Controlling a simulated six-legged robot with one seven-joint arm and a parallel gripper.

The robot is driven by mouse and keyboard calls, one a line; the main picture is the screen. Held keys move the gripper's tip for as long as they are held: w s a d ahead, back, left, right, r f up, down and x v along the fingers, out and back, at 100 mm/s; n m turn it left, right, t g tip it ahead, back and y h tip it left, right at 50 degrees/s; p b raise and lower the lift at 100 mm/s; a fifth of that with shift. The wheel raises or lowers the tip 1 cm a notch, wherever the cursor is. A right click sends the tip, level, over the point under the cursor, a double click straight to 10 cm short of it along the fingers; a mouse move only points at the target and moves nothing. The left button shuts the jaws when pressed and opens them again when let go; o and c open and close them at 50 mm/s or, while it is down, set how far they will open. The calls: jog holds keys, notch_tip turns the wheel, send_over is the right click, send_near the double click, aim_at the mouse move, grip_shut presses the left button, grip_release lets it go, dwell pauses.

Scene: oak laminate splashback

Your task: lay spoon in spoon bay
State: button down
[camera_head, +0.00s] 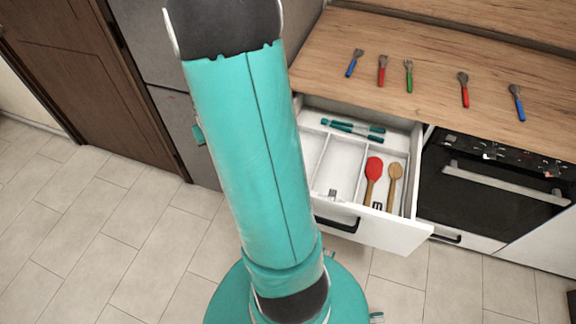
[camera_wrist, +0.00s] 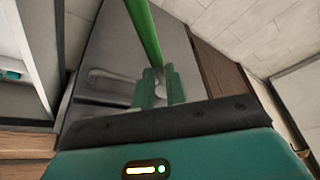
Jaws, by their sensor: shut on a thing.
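In the wrist view my gripper (camera_wrist: 158,88) is shut on a green-handled utensil (camera_wrist: 145,30), whose handle runs up out of the top of the picture. Its head is hidden, so I cannot tell its shape. My gripper does not show in the head view, where my arm fills the middle. The open white drawer (camera_head: 385,232) has several bays. The long left and middle bays (camera_head: 331,160) look empty where visible. The right bay holds a red utensil (camera_head: 372,170) and a wooden spoon (camera_head: 395,175). Teal-handled items (camera_head: 355,133) lie across the back bay. I cannot tell which bay is for spoons.
Several utensils with blue, red and green handles lie spaced out on the oak worktop (camera_head: 440,60). A black oven (camera_head: 480,190) stands right of the drawer. Grey cabinet fronts and a brown door (camera_head: 95,80) are at left.

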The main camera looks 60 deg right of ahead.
jog(key=s+d+m+g+h, duration=0.1)
jog(key=s+d+m, duration=0.25)
jog(key=s, duration=0.75)
jog(key=s+d+r+m+g, duration=0.1)
jog(key=s+d+m, duration=0.25)
jog(key=s, duration=0.85)
jog(key=s+d+m+g+h, duration=0.15)
jog(key=s+d, duration=0.35)
jog(key=s, duration=0.6)
jog(key=shift+m+t+y, duration=0.25)
jog(key=shift+m, duration=0.1)
jog(key=w+f, duration=0.3)
jog(key=w, duration=0.1)
jog(key=w+d+f, duration=0.1)
jog(key=w+f, duration=0.2)
jog(key=w, duration=0.1)
jog(key=w+d+f, duration=0.1)
jog(key=w+f, duration=0.2)
jog(key=w, duration=0.1)
jog(key=shift+w, duration=0.4)
jog(key=shift+w+d+f, duration=0.1)
jog(key=shift+w+f, duration=0.3)
jog(key=shift+f, duration=1.6)
